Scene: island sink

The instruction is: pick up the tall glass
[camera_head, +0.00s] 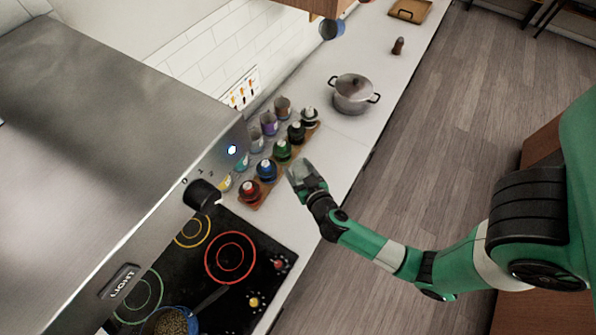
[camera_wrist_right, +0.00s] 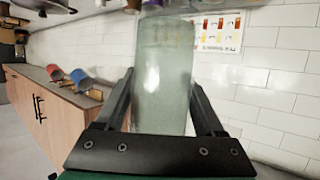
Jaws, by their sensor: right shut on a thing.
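The tall glass (camera_wrist_right: 163,75) is a clear, slightly greenish cylinder, upright in the right wrist view between the two fingers of my right gripper (camera_wrist_right: 160,105). The fingers touch it on both sides. In the head view the glass (camera_head: 300,172) shows small and see-through at the end of my right gripper (camera_head: 305,182), just right of the wooden rack, over the counter. I cannot tell whether its base is clear of the counter. My left gripper is not in view.
A wooden rack (camera_head: 257,200) with several coloured-capped jars stands left of the gripper. A lidded pot (camera_head: 353,94) is farther back on the counter (camera_head: 340,150). The stove (camera_head: 225,275) with a lit red ring and a pan (camera_head: 172,322) lies in front, beneath the steel hood (camera_head: 90,130).

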